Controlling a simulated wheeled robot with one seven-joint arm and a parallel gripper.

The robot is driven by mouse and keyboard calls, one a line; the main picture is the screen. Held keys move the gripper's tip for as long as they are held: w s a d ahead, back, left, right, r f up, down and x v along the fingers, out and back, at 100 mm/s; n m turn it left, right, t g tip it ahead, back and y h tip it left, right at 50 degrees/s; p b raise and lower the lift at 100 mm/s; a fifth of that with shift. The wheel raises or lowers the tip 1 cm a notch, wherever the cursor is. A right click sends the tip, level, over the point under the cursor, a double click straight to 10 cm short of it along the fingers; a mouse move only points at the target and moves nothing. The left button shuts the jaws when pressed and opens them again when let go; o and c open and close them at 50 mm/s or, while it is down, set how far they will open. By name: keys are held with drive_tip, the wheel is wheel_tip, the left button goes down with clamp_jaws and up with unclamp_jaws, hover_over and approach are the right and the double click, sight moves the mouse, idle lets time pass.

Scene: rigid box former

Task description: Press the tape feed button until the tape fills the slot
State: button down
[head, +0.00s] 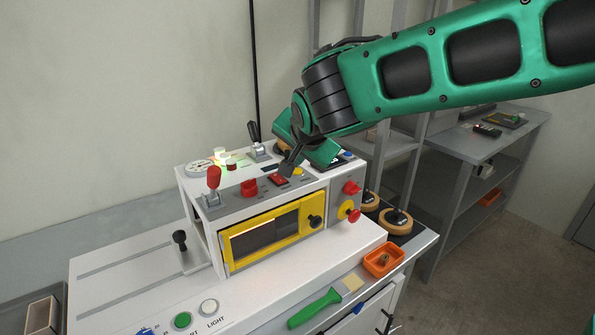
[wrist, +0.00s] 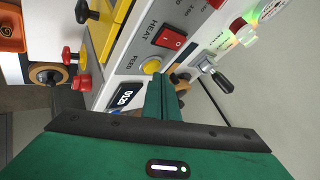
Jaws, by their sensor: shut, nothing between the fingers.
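The yellow feed button (wrist: 151,65), marked FEED, is on the sloped top panel of the white machine (head: 250,184). It also shows in the head view (head: 298,171), just right of the fingers. My gripper (head: 289,168) is shut and empty, pointing down at the panel. In the wrist view its fingers (wrist: 160,83) end right beside the button; I cannot tell whether they touch it. A brown roll (wrist: 180,82) is partly hidden behind the fingers. I cannot make out the tape in its slot.
A red HEAT rocker switch (wrist: 172,39) sits close to the button. An orange bin (head: 383,260) and a green-handled tool (head: 314,308) lie in front.

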sight(297, 172)
drive_tip(key=shift+r, duration=0.35)
drive_tip(key=shift+r, duration=0.1)
drive_tip(key=shift+r, duration=2.4)
drive_tip(key=s+d+f+g+h, duration=0.1)
drive_tip(key=s+d+f, duration=0.2)
drive_tip(key=d, duration=0.7)
drive_tip(key=s+d+f+g+h, duration=0.15)
drive_tip(key=s+d, duration=0.25)
drive_tip(key=d, duration=0.6)
drive_tip(key=s+d+f+g+h, duration=0.1)
drive_tip(key=s+d+f+g, duration=0.2)
drive_tip(key=d, duration=0.7)
drive_tip(key=s+d+f+g, duration=0.1)
drive_tip(key=s+d+f, duration=0.2)
drive_tip(key=s, duration=0.5)
drive_tip(key=s+d+f+g+y, duration=0.1)
drive_tip(key=s+d+f, duration=0.2)
drive_tip(key=s, duration=0.5)
drive_tip(key=s+d+f+g+y, duration=0.1)
drive_tip(key=s+d+f, duration=0.2)
drive_tip(key=s, duration=0.6)
drive_tip(key=shift+d+n, duration=0.3)
drive_tip(key=shift+d, duration=0.1)
